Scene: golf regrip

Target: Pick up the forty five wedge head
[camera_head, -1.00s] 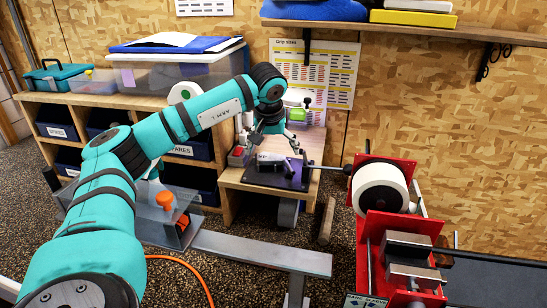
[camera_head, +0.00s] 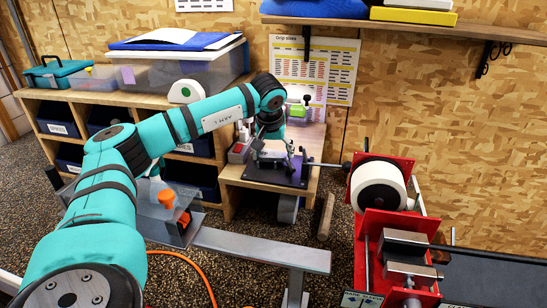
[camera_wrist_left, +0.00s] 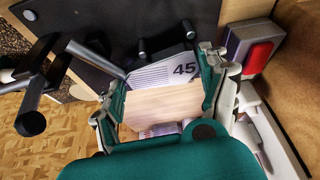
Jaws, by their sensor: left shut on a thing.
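The forty five wedge head (camera_wrist_left: 170,72), grey with fine score lines and a dark "45", lies between my left gripper's fingers in the left wrist view. My left gripper (camera_wrist_left: 163,88) is shut on it, one finger at each side. In the head view my left gripper (camera_head: 270,150) is low over the dark pad (camera_head: 258,176) on the small wooden bench. The head is largely hidden by the gripper there, and I cannot tell whether it touches the pad. My right gripper is not in view.
Dark posts (camera_wrist_left: 30,120) stand close to the left finger in the wrist view. A grey box with a red top (camera_wrist_left: 257,57) is at the right. A red machine with a white roll (camera_head: 378,187) stands right of the bench. A shelf (camera_head: 410,32) hangs above.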

